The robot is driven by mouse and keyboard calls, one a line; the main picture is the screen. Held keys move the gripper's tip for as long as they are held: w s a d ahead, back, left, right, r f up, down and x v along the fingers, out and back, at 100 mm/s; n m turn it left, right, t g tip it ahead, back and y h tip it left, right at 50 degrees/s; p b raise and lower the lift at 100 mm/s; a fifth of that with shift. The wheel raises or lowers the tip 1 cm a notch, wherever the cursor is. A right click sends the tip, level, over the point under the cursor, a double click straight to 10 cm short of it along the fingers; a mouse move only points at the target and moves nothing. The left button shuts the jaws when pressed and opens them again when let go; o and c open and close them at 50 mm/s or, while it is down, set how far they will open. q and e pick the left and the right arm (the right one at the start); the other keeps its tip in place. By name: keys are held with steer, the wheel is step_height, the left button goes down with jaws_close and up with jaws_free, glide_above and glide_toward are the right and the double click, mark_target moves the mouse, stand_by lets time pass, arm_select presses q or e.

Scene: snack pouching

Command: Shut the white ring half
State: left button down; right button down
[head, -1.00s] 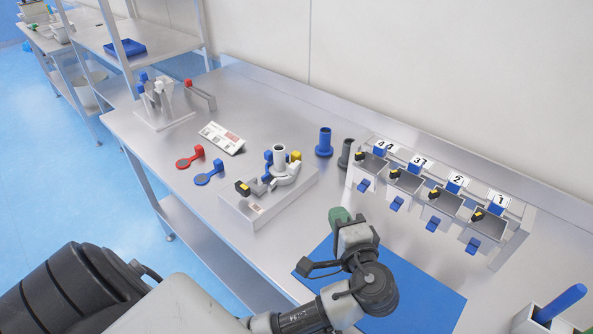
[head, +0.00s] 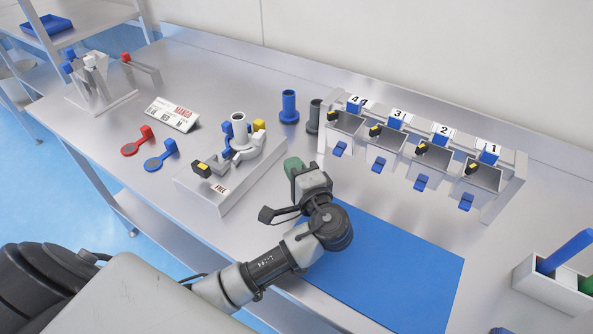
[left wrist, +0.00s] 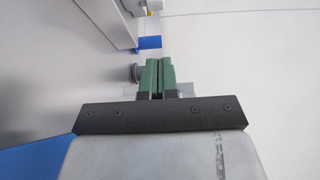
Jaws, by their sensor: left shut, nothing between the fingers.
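The white ring half (head: 244,153) is a curved piece low around the right front of an upright white tube (head: 239,128), on a grey fixture block (head: 225,185). Blue parts (head: 227,133) stand on the tube's left side and a yellow tab (head: 259,125) on its right. Whether the ring is fully open is hard to tell. My left gripper (head: 292,166) has green fingers and is right of the fixture, apart from the ring. In the left wrist view its fingers (left wrist: 159,76) are shut with nothing between them. My right gripper is out of view.
A blue tube (head: 289,107) and a dark tube (head: 313,117) stand behind my left gripper. A rack of numbered bins (head: 400,150) is to the right. A blue mat (head: 400,270) lies in front. Red (head: 138,141) and blue (head: 161,156) scoops lie left of the fixture.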

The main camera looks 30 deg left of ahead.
mark_target(262, 139)
arm_select(q)
steer(key=p+x, duration=0.1)
steer(key=x, duration=0.5)
steer(key=shift+a, duration=0.1)
steer(key=shift+s+a+p, duration=0.2)
steer(key=shift+a+p, duration=0.05)
steer(key=shift+a, duration=0.3)
steer(key=shift+s+a+p, duration=0.15)
steer(key=shift+a+p, duration=0.1)
steer(key=shift+a, duration=0.25)
steer(key=shift+s+a+f, duration=0.1)
steer(key=shift+a, duration=0.5)
